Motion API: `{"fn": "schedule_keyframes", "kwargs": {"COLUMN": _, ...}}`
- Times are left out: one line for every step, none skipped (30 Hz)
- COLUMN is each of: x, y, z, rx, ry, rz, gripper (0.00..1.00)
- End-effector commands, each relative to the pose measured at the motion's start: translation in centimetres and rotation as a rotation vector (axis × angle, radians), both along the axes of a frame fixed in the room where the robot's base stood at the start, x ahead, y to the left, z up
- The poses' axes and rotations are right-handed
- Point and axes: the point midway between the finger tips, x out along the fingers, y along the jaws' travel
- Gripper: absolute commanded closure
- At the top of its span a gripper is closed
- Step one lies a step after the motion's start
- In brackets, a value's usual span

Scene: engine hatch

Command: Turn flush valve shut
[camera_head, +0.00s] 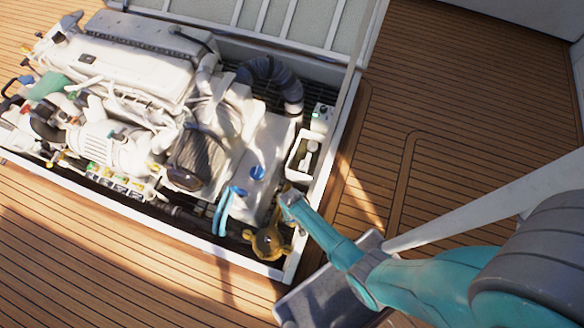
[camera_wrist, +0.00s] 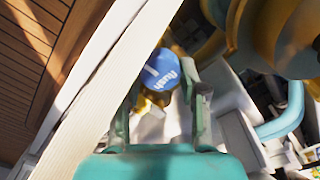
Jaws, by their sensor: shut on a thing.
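The flush valve (camera_wrist: 160,68) shows in the wrist view as a round blue cap marked "flush", with brass-coloured metal below it. My gripper (camera_wrist: 161,86) has one finger on each side of it and is shut on it. In the head view my gripper (camera_head: 290,198) reaches into the front right corner of the engine hatch. There it hides the valve, so I cannot see the valve clearly from that side. The direction in which the valve is turned cannot be told.
A brass-coloured fitting (camera_head: 268,244) sits just below my gripper in the head view. A blue curved handle (camera_head: 223,212) and a white open box (camera_head: 302,158) are close by. The pale hatch rim (camera_wrist: 100,85) runs close beside my gripper. The wooden deck (camera_head: 435,110) at right is clear.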

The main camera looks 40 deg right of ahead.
Motion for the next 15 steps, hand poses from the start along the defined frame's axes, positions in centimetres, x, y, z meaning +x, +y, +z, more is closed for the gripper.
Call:
{"fn": "schedule_keyframes", "kwargs": {"x": -0.01, "y": -0.01, "z": -0.01, "rx": 0.000, "ry": 0.000, "rz": -0.011, "gripper": 0.93}}
{"fn": "schedule_keyframes", "kwargs": {"x": -0.01, "y": -0.01, "z": -0.01, "rx": 0.000, "ry": 0.000, "rz": -0.018, "gripper": 0.93}}
{"fn": "schedule_keyframes", "kwargs": {"x": -0.01, "y": -0.01, "z": -0.01, "rx": 0.000, "ry": 0.000, "rz": -0.026, "gripper": 0.93}}
{"fn": "schedule_keyframes", "kwargs": {"x": -0.01, "y": -0.01, "z": -0.01, "rx": 0.000, "ry": 0.000, "rz": -0.030, "gripper": 0.93}}
{"fn": "schedule_keyframes", "kwargs": {"x": -0.02, "y": -0.01, "z": -0.02, "rx": 0.000, "ry": 0.000, "rz": -0.033, "gripper": 0.92}}
{"fn": "schedule_keyframes", "kwargs": {"x": -0.02, "y": -0.01, "z": -0.02, "rx": 0.000, "ry": 0.000, "rz": -0.037, "gripper": 0.93}}
{"fn": "schedule_keyframes", "kwargs": {"x": -0.02, "y": -0.01, "z": -0.02, "rx": 0.000, "ry": 0.000, "rz": -0.040, "gripper": 0.93}}
{"fn": "schedule_keyframes", "kwargs": {"x": -0.02, "y": 0.00, "z": -0.02, "rx": 0.000, "ry": 0.000, "rz": -0.041, "gripper": 0.92}}
{"fn": "schedule_keyframes", "kwargs": {"x": -0.02, "y": 0.00, "z": -0.02, "rx": 0.000, "ry": 0.000, "rz": -0.043, "gripper": 0.92}}
{"fn": "schedule_keyframes", "kwargs": {"x": -0.02, "y": 0.00, "z": -0.02, "rx": 0.000, "ry": 0.000, "rz": -0.044, "gripper": 0.92}}
{"fn": "schedule_keyframes", "kwargs": {"x": -0.02, "y": 0.00, "z": -0.02, "rx": 0.000, "ry": 0.000, "rz": -0.044, "gripper": 0.92}}
{"fn": "schedule_keyframes", "kwargs": {"x": -0.02, "y": 0.00, "z": -0.02, "rx": 0.000, "ry": 0.000, "rz": -0.044, "gripper": 0.92}}
{"fn": "schedule_keyframes", "kwargs": {"x": -0.02, "y": 0.00, "z": -0.02, "rx": 0.000, "ry": 0.000, "rz": -0.044, "gripper": 0.92}}
{"fn": "schedule_keyframes", "kwargs": {"x": -0.02, "y": 0.00, "z": -0.02, "rx": 0.000, "ry": 0.000, "rz": -0.044, "gripper": 0.92}}
{"fn": "schedule_keyframes", "kwargs": {"x": -0.03, "y": 0.01, "z": -0.02, "rx": 0.000, "ry": 0.000, "rz": -0.044, "gripper": 0.92}}
